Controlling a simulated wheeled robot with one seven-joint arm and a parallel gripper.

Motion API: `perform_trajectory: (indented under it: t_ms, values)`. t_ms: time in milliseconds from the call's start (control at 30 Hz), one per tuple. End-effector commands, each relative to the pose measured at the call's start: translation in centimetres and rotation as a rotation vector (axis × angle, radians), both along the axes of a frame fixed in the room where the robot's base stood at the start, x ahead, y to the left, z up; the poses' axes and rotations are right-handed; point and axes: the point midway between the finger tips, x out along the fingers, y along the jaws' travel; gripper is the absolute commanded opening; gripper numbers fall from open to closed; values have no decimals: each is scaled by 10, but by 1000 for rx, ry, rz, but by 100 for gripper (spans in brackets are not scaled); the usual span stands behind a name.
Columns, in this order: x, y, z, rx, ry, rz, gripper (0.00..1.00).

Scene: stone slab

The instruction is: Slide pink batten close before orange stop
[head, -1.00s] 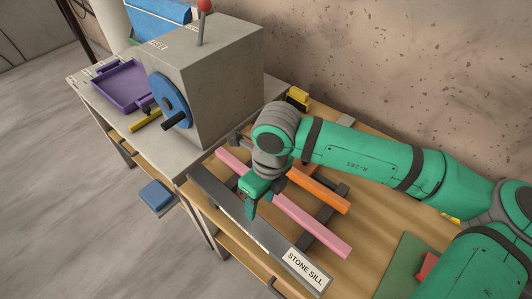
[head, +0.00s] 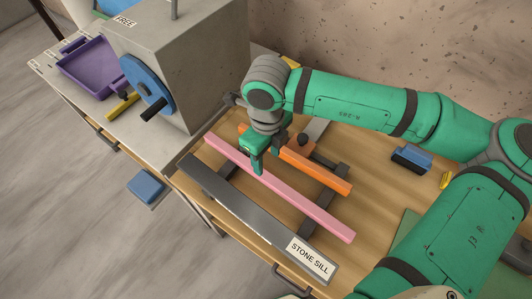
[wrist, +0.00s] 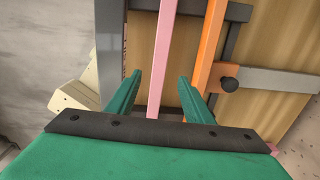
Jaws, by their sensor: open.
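The pink batten (head: 300,203) lies lengthwise across dark crossbars, between the dark sill (head: 235,203) labelled "STONE SILL" and the orange stop (head: 325,175). A gap separates batten and stop along the visible stretch. My gripper (head: 266,162) is open over the batten, left of its middle, and hides part of the stop. In the wrist view the pink batten (wrist: 163,55) runs between the two fingers (wrist: 160,82), with the orange stop (wrist: 208,50) beyond the right finger. I cannot tell whether a finger touches the batten.
A black knob (head: 303,139) sits on a metal strip by the stop. A grey block (head: 205,60) with a blue wheel (head: 150,85) stands at left, near a purple tray (head: 85,72). A blue-and-black object (head: 412,158) lies right. Bare wood shows right of the stop.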

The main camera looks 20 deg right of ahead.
Motion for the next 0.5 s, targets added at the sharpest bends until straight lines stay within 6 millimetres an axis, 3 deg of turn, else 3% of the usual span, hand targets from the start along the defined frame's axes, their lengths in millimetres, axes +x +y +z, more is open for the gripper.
perform_trajectory:
  t_ms: [500]
  values:
    - [0, 2, -79, 3, 2, 3, 47]
